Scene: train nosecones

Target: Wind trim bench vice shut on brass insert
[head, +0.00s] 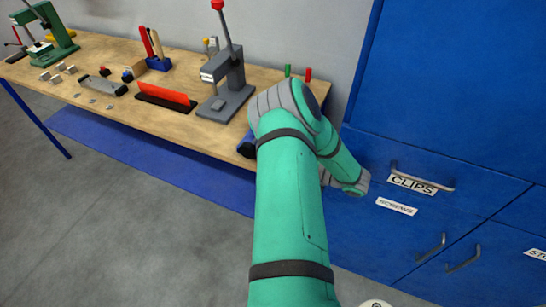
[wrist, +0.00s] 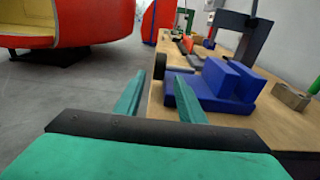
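The blue bench vice (wrist: 212,92) is on the wooden bench in the wrist view, to the right of my gripper's fingers. Its dark round handle end (wrist: 160,66) sticks out over the bench's front edge. In the head view my arm covers most of the vice, and only a dark and blue bit (head: 247,146) shows at the bench edge. My gripper (wrist: 160,74) is open and empty, its two green fingers apart, with the handle end beyond them. I cannot make out a brass insert between the jaws; a tan block (wrist: 291,97) lies right of the vice.
The bench (head: 120,68) also holds a grey press (head: 226,95) with a red-knobbed lever, a red strip on a black base (head: 166,96) and a green press (head: 50,35). Blue drawers (head: 440,225) stand at the right. A large red shell (wrist: 75,30) stands across the open floor.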

